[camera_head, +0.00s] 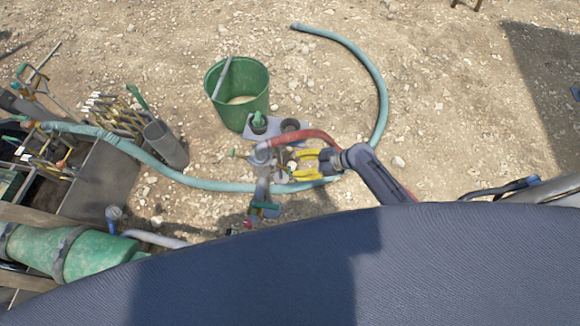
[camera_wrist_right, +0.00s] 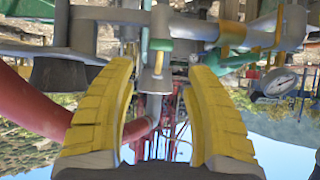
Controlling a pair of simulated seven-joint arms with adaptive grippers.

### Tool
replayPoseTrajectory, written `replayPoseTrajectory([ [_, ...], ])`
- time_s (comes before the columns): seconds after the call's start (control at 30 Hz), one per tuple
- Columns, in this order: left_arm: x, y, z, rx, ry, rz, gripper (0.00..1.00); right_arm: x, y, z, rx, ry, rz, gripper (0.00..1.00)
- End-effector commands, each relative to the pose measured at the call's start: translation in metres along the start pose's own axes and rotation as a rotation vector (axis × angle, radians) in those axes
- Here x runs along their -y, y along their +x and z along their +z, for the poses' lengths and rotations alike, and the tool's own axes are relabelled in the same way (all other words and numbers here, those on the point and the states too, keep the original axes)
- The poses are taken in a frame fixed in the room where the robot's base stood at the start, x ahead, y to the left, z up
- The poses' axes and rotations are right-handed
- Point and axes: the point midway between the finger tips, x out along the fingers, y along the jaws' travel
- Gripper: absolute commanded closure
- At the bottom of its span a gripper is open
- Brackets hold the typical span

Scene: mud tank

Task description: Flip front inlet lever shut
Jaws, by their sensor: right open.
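The grey pipe and valve assembly (camera_head: 263,186) stands on the ground at the centre of the head view. Small green levers show on it, one at its upper left (camera_head: 238,153) and one at its lower end (camera_head: 266,206). I cannot tell which is the front inlet lever. My right gripper (camera_head: 295,163) has yellow fingers, open and empty, just right of the assembly. In the right wrist view the open fingers (camera_wrist_right: 158,78) flank a grey fitting, with a green lever (camera_wrist_right: 160,45) just beyond the tips. No contact is clear. My left gripper is out of view.
A red hose (camera_head: 310,136) curves above my right gripper, and a pale blue hose (camera_head: 378,85) loops around. A green bucket (camera_head: 263,75) stands behind. Open gravel lies at right.

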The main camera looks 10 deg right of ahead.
Motion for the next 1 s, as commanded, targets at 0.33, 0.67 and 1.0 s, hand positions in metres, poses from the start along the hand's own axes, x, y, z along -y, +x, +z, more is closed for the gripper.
replayPoseTrajectory([
  [0.33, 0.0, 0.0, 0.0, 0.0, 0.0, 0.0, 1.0, 0.0, -0.039, 0.001, 0.001, 0.0, 0.0, 0.47],
  [0.67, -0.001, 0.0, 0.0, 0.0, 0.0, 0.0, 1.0, 0.0, -0.045, 0.001, 0.001, 0.002, 0.0, 0.47],
  [1.0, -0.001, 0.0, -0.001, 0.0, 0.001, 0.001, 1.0, 0.0, -0.045, 0.001, 0.001, 0.018, 0.0, 0.47],
])
